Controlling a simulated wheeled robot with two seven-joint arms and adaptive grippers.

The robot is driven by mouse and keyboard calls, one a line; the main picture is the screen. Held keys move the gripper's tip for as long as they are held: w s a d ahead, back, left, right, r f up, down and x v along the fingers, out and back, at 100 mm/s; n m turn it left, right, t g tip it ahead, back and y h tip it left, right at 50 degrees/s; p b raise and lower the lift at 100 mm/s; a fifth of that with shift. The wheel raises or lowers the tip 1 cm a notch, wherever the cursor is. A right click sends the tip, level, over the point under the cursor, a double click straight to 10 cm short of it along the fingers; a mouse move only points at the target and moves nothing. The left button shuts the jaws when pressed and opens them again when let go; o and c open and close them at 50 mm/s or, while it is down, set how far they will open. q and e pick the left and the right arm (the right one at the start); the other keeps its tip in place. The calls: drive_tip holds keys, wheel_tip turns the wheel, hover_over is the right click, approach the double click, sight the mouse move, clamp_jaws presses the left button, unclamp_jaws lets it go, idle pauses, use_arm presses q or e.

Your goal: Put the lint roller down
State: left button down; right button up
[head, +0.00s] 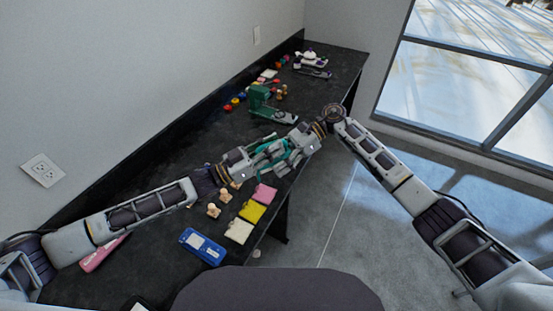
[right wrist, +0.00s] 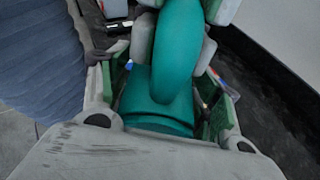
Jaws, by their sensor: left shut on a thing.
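The teal lint roller (head: 272,148) is between my two grippers, above the black table; the arms partly hide it. My left gripper (head: 262,160) is shut on it. In the right wrist view the lint roller (right wrist: 178,50) runs up from a wide teal cylinder into a curved part, with pale fingers of my left gripper (right wrist: 175,45) on both sides of it. My right gripper (head: 289,150) meets it from the other end. In the right wrist view my right gripper's green-padded fingers (right wrist: 165,100) stand apart around the cylinder, with a narrow gap showing at the right side.
The black table (head: 165,165) holds a green machine (head: 260,96), wooden pegs (head: 213,210), pink (head: 265,193), yellow (head: 252,211) and white pads (head: 238,231), and a blue device (head: 203,246). A pink item (head: 100,254) lies under my left arm. Bare tabletop shows left of the pegs.

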drive_tip(key=c, duration=0.7)
use_arm(q)
drive_tip(key=c, duration=1.3)
unclamp_jaws()
drive_tip(key=shift+a, duration=0.1)
drive_tip(key=shift+v, duration=5.9)
drive_tip(key=shift+r, duration=0.1)
